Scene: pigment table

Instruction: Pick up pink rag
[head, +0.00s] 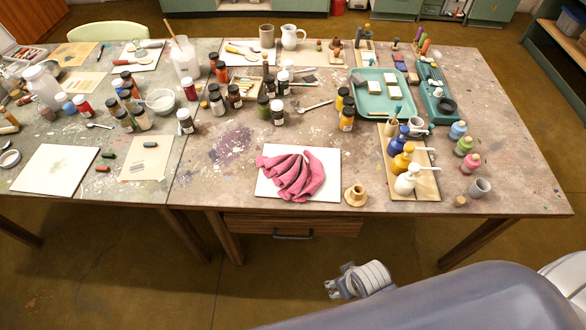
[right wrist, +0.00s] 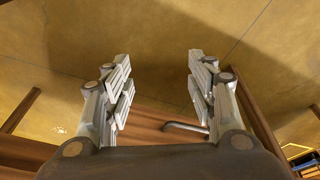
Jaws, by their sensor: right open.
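The pink rag (head: 291,175) lies crumpled on a white square board (head: 270,188) near the front edge of the table in the head view. My right gripper (head: 338,284) is below and in front of the table edge, apart from the rag. In the right wrist view the two fingers of my right gripper (right wrist: 160,92) stand wide apart with nothing between them. The rag does not show in the right wrist view. My left gripper is in neither view.
The paint-stained table (head: 225,190) holds many bottles. Pump bottles stand on a wooden board (head: 428,185) to the right of the rag, and a small wooden holder (head: 355,195) is close beside it. A drawer handle (head: 293,236) is under the table edge. Bare tabletop lies left of the rag.

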